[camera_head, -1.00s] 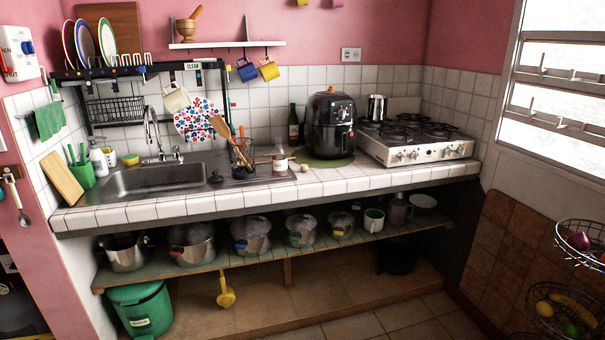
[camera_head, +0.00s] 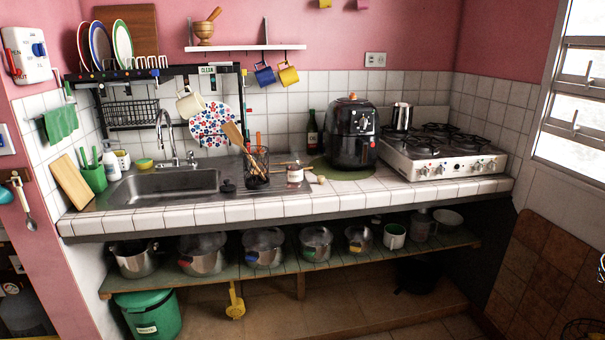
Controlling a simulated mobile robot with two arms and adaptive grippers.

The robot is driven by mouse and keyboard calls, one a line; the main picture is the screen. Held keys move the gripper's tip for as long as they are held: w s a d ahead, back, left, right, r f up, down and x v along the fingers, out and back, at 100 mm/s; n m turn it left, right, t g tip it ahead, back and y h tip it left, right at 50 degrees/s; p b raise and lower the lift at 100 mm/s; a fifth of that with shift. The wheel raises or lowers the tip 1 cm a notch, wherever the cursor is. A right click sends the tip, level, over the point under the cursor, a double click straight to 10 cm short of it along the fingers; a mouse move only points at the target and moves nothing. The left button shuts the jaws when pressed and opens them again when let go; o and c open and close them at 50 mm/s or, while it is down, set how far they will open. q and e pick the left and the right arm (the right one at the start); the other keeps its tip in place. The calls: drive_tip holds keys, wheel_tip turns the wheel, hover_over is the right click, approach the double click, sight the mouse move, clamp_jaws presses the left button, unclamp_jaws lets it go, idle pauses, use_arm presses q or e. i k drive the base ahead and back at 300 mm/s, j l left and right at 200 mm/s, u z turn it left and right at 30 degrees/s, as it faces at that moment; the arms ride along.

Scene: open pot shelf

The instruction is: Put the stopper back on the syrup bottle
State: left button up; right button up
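A dark green bottle (camera_head: 312,133) with a label stands farther back by the wall. Neither of my grippers shows in the head view.
A wire utensil holder (camera_head: 257,166) stands close left of the small bottle, with wooden utensils sticking out. A black air fryer (camera_head: 353,136) stands behind on a green mat (camera_head: 345,174). The sink (camera_head: 165,183) lies left and the stove (camera_head: 440,158) right. Pots fill the shelf below.

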sight(294, 165)
drive_tip(key=i+l, duration=0.15)
drive_tip(key=i, duration=0.35)
drive_tip(key=i+l, duration=0.2)
drive_tip(key=i, duration=0.35)
drive_tip(key=i+l, duration=0.15)
drive_tip(key=i, duration=0.35)
drive_tip(key=i+l, duration=0.15)
drive_tip(key=i, duration=0.4)
